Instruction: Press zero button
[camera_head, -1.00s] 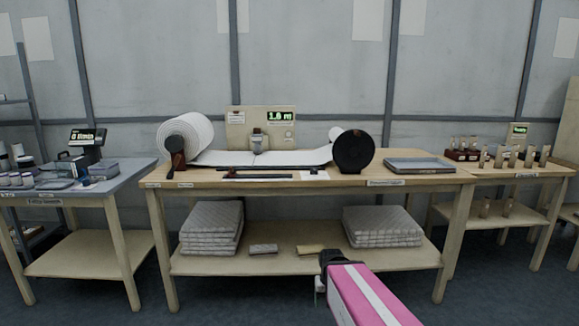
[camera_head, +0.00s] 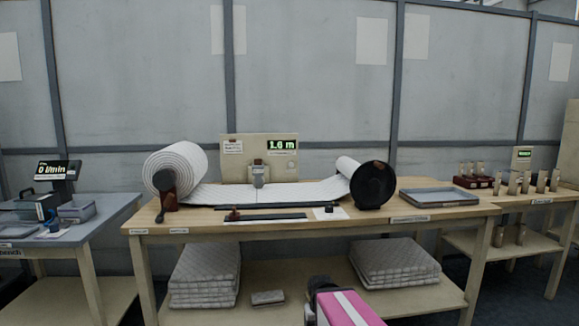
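A beige measuring panel (camera_head: 236,170) stands at the back of the middle table. Its green display (camera_head: 281,145) reads about 1.6 m. A small round button-like spot (camera_head: 291,164) shows below the display; its label is too small to read. A grey counter device (camera_head: 259,174) sits in front of the panel over the white wadding (camera_head: 290,193). My gripper (camera_head: 315,286) is a dark shape at the bottom centre, at the end of my pink arm. It is low, in front of the table and well apart from the panel. Its fingers are not clear.
A large wadding roll (camera_head: 177,168) stands at the table's left, a black disc with a smaller roll (camera_head: 372,185) at its right. A dark bar (camera_head: 265,217), a small black knob (camera_head: 329,209) and a grey tray (camera_head: 437,197) lie on the tabletop (camera_head: 200,221).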

